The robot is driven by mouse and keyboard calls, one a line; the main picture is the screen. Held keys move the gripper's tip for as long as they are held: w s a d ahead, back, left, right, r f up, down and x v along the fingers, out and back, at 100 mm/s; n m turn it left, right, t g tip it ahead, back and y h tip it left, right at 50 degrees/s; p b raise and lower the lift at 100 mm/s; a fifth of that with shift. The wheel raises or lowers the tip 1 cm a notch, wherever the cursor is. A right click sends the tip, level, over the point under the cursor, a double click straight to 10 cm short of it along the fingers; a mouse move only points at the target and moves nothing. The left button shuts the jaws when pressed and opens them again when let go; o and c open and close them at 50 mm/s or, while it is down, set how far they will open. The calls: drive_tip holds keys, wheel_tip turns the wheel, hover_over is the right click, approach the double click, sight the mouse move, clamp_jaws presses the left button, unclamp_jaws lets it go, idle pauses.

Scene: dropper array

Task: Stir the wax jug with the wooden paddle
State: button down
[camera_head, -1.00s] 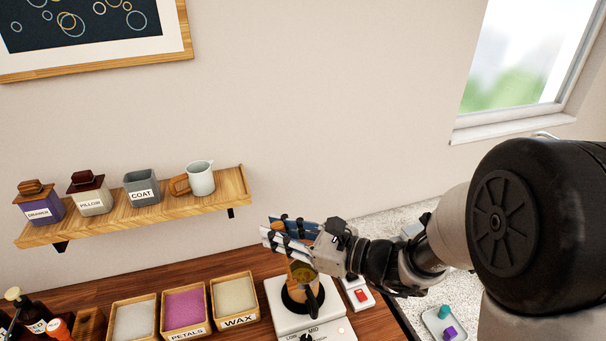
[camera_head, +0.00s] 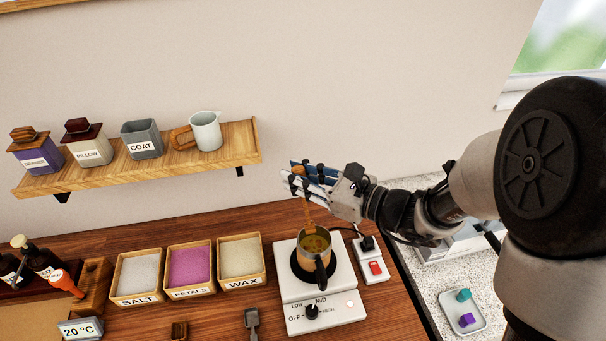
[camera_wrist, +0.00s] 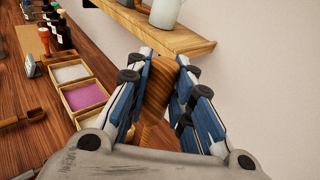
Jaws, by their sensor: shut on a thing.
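My gripper (camera_head: 312,185) is shut on the handle of the wooden paddle (camera_head: 309,212), above the hot plate. In the wrist view the paddle's broad wooden handle (camera_wrist: 157,82) sits between the two blue-padded fingers. The paddle points down toward the metal wax jug (camera_head: 326,262), which holds amber liquid. The paddle's lower end is at the jug's mouth; I cannot tell how deep it goes. The jug stands upright on the black disc of the white hot plate (camera_head: 330,312), its dark handle facing the front.
Bins of salt (camera_head: 138,275), petals (camera_head: 190,267) and wax (camera_head: 241,258) stand left of the hot plate. A wooden shelf (camera_head: 235,150) with several containers hangs behind. A red-switch box (camera_head: 375,268) is to the right. A small scoop (camera_head: 252,322) lies in front.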

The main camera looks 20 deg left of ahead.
drive_tip(key=shift+a+f+b, duration=0.2)
drive_tip(key=shift+f+b, duration=0.3)
drive_tip(key=shift+f, duration=0.45)
drive_tip(key=f+b, duration=0.3)
drive_tip(key=d+f+b, duration=0.1)
drive_tip(key=f+b, duration=0.1)
drive_tip(key=f, duration=0.1)
drive_tip(key=f+b, duration=0.3)
drive_tip(key=f, duration=0.1)
drive_tip(key=shift+d+b, duration=0.3)
drive_tip(key=shift+w, duration=0.1)
